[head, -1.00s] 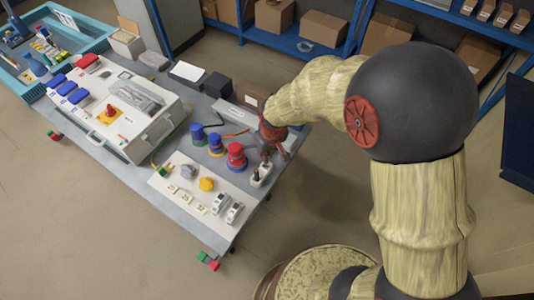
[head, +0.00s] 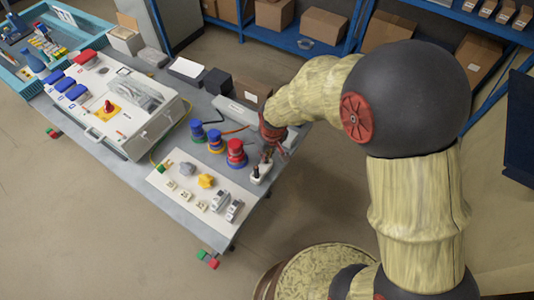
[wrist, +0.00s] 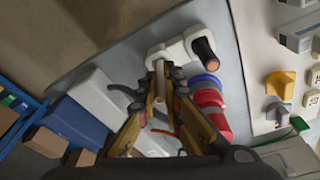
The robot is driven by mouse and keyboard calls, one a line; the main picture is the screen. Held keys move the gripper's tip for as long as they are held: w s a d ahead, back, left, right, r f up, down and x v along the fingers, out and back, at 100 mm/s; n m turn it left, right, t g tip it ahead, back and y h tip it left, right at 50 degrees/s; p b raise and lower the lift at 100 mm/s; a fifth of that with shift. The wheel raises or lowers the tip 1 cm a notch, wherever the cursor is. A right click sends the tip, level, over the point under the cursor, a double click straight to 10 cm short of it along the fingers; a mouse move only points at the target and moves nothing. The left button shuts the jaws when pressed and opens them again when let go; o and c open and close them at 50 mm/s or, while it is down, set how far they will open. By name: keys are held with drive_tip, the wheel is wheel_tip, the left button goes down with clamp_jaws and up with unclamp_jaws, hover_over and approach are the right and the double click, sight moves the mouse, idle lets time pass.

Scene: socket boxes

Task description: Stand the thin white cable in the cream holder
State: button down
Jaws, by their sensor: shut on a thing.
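The thin white cable (wrist: 160,78) is a short pale piece with a copper-coloured end, held between my fingertips. My gripper (wrist: 163,90) is shut on it and points down over the holder. The cream holder (wrist: 174,50) is a small block at the table's edge; it also shows in the head view (head: 263,173). A thick black cable (wrist: 204,49) with a copper end stands in its right part in the wrist view. The white cable's far end overlaps the holder's left part; I cannot tell whether it is inside a hole. In the head view my gripper (head: 267,153) hides the cable.
A white board (head: 205,190) with yellow and grey connectors lies along the table's front.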

drive_tip(key=shift+f, duration=0.15)
drive_tip(key=shift+f+b, duration=0.65)
drive_tip(key=shift+f, duration=0.25)
drive_tip(key=c, duration=2)
unclamp_jaws()
drive_tip(key=shift+r, duration=0.1)
drive_tip(key=shift+o, duration=0.6)
wheel_tip(320, 180, up, 19)
drive_tip(key=s+p, duration=0.2)
drive_tip(key=p, duration=0.3)
drive_tip(key=shift+d, duration=0.4)
